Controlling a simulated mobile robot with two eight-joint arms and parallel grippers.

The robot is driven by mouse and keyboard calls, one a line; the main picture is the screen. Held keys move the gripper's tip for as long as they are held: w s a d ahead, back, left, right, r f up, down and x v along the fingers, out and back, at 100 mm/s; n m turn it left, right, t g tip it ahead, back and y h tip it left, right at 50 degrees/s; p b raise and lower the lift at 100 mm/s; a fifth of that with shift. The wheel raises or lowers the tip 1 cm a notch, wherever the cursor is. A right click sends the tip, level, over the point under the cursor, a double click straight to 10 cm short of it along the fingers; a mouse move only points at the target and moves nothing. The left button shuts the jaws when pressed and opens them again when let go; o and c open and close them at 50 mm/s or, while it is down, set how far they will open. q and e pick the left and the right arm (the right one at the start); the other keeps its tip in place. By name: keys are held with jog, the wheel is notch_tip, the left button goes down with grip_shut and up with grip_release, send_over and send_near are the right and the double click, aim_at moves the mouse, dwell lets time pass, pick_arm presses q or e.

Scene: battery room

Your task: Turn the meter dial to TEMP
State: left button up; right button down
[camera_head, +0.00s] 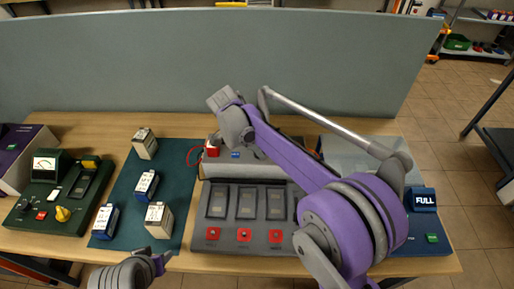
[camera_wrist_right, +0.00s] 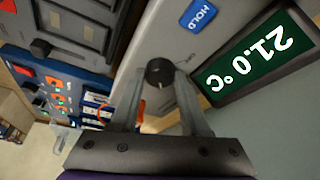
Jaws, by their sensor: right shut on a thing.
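The meter is a grey box (camera_head: 218,167) behind the row of battery bays in the head view, partly hidden by my right arm. In the right wrist view its grey face (camera_wrist_right: 185,38) carries a black round dial knob (camera_wrist_right: 160,70), a blue HOLD button (camera_wrist_right: 203,14) and a green display (camera_wrist_right: 250,55) reading 21.0 °C. My right gripper (camera_wrist_right: 160,88) is shut on the knob, one finger on each side. The TEMP mark and the knob's pointer cannot be made out. My left gripper (camera_head: 160,262) is at the bottom left, its jaws unclear.
Several small batteries (camera_head: 146,185) stand on a green mat (camera_head: 180,190). A green tester (camera_head: 40,195) with a needle gauge and yellow knob stands left. The bay unit (camera_head: 220,245) has red buttons. A FULL display (camera_head: 424,199) stands right. A grey partition (camera_head: 130,70) closes off the back.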

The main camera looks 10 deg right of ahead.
dwell(0.4)
jog(key=shift+c, duration=1.9)
grip_release()
jog(key=v, duration=1)
jog(key=shift+r, duration=0.35)
jog(key=shift+a, duration=0.15)
